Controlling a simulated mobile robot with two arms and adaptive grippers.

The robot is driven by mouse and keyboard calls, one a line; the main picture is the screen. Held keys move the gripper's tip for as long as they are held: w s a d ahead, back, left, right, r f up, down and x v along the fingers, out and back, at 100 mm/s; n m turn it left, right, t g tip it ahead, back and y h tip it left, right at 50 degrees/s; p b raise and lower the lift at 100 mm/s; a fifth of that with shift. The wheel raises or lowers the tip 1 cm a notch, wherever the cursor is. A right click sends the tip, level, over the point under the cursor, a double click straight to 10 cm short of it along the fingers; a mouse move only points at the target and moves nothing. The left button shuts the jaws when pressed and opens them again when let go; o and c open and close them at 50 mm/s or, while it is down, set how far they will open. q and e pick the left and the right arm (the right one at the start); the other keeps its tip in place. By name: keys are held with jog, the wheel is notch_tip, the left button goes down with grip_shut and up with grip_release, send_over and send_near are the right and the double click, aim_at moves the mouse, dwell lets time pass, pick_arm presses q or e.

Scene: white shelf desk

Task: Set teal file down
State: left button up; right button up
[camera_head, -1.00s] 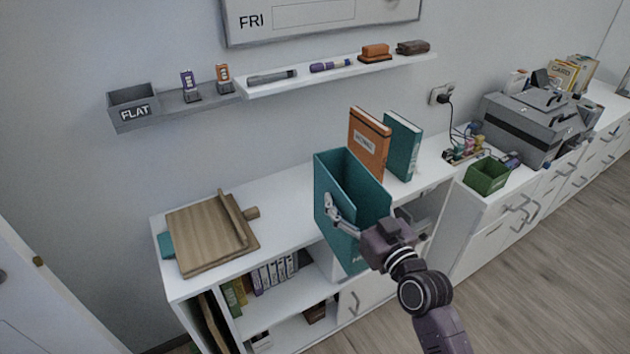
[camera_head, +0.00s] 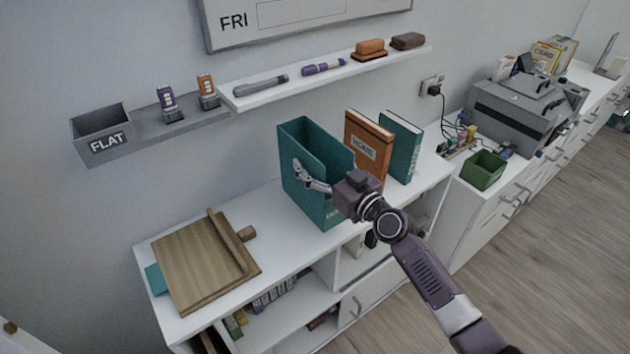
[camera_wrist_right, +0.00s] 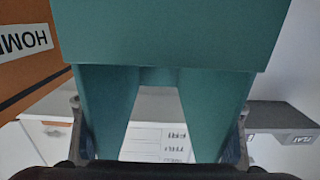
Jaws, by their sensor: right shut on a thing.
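The teal file (camera_head: 306,160) is an open-topped magazine holder. In the head view it stands about upright over the white desk top, left of the orange file. My right gripper (camera_head: 328,186) is shut on the teal file, with a finger along its side. The right wrist view shows the teal file (camera_wrist_right: 165,35) filling the middle between the two fingers (camera_wrist_right: 160,135). I cannot tell whether its base touches the desk, as the gripper and arm hide part of it. My left gripper is not in view.
An orange file (camera_head: 367,147) and a teal book-like file (camera_head: 401,148) stand close on the right. A wooden board (camera_head: 205,265) lies at the left end of the desk top (camera_head: 285,243). A wall shelf (camera_head: 330,75) with small items hangs above. A green bin (camera_head: 484,170) is farther right.

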jog(key=shift+w+a+f+b, duration=0.15)
jog(key=shift+f+b, duration=1.1)
jog(key=shift+f, duration=1.1)
jog(key=shift+f, duration=0.15)
jog(key=o, duration=1.9)
